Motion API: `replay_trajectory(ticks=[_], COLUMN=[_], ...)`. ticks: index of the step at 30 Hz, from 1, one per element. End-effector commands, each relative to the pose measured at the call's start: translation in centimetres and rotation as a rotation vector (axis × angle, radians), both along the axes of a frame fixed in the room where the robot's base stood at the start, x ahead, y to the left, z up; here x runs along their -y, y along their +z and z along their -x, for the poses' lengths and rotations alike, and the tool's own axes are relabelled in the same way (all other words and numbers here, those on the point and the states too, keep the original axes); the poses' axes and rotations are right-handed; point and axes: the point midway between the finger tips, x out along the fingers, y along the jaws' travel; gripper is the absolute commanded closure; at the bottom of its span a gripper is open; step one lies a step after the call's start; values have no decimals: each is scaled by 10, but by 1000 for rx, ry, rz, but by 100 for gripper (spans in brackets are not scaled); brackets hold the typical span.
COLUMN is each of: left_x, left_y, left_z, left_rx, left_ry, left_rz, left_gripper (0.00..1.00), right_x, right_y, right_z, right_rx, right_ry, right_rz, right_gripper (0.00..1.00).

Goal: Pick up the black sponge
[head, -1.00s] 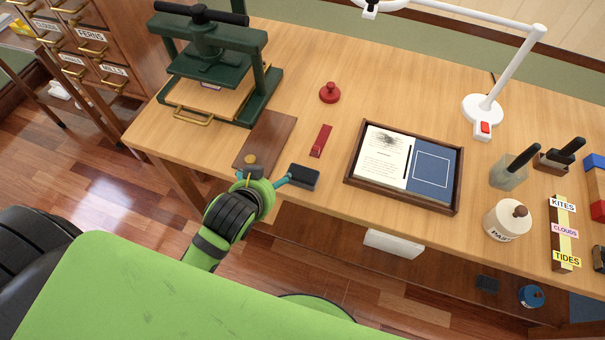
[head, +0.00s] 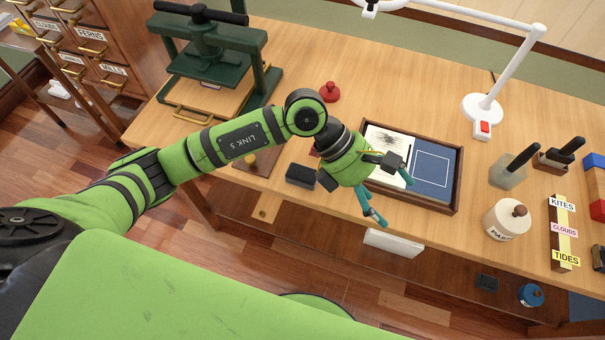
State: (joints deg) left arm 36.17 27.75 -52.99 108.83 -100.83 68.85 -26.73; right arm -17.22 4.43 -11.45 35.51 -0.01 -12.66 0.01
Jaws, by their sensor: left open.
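The black sponge (head: 301,175) looks like a small dark block lying on the bench near its front edge, left of the framed tray. My left gripper (head: 394,198) is open, with its teal fingers spread and nothing seen between them. It hangs over the tray's lower left corner and the bench edge, to the right of the sponge and apart from it in the picture. My left wrist is close beside the sponge's right end. My right gripper is not in view.
The framed tray (head: 456,183) holds a page and a blue panel. A green press (head: 267,85), red knob (head: 330,91), white lamp (head: 483,109) and paste jar (head: 507,220) stand around. Another dark block (head: 487,283) lies on the lower shelf.

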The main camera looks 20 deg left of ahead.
Motion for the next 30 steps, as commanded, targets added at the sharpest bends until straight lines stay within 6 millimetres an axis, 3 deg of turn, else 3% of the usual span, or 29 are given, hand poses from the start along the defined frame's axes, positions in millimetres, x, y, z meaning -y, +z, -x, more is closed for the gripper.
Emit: replay_trajectory(ticks=[1,3,6,10,14,23,30], left_x=[-31,-73,-124,-162,-173,-175,-175], left_y=[-19,-38,-47,-47,-54,-90,-116], left_z=[-14,-30,-48,-61,-64,-71,-72], left_rx=[71,136,187,211,211,208,213], left_ry=[-46,-92,-125,-139,-144,-142,-142], left_rz=[-175,-390,-624,-794,-841,-836,-835], left_gripper=[9,9,9,9,9,9,9], right_x=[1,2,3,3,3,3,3], right_y=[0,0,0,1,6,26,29], right_z=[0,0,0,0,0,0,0], right_rx=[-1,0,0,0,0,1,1], right_ry=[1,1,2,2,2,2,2], right_rz=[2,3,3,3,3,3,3], right_gripper=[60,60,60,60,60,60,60])
